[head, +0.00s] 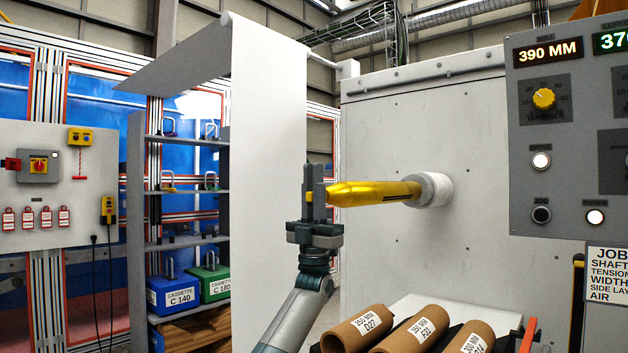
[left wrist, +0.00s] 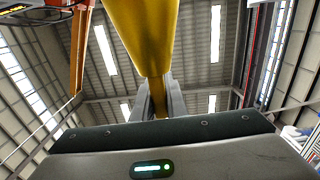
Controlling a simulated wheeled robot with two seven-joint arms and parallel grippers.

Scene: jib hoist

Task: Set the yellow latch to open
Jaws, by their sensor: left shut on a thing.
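A yellow bar (head: 375,190) sticks out to the left from a round white hub (head: 432,189) on a pale machine panel. Its left end tapers. My left gripper (head: 314,190) stands upright at that end, with fingers pointing up, and is shut on the narrow yellow end. A bit of yellow shows at the fingers. In the left wrist view, the yellow bar (left wrist: 146,35) comes down from the top and narrows between the fingers (left wrist: 158,98). I cannot tell whether this bar or a part of it is the latch, nor its setting. My right gripper is not in view.
A white web (head: 268,130) hangs left of my gripper. A grey control panel (head: 565,150) stands at the right. Several brown cores (head: 412,328) lie below the bar. A shelf (head: 190,190) with blue and green cassettes stands farther back at the left.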

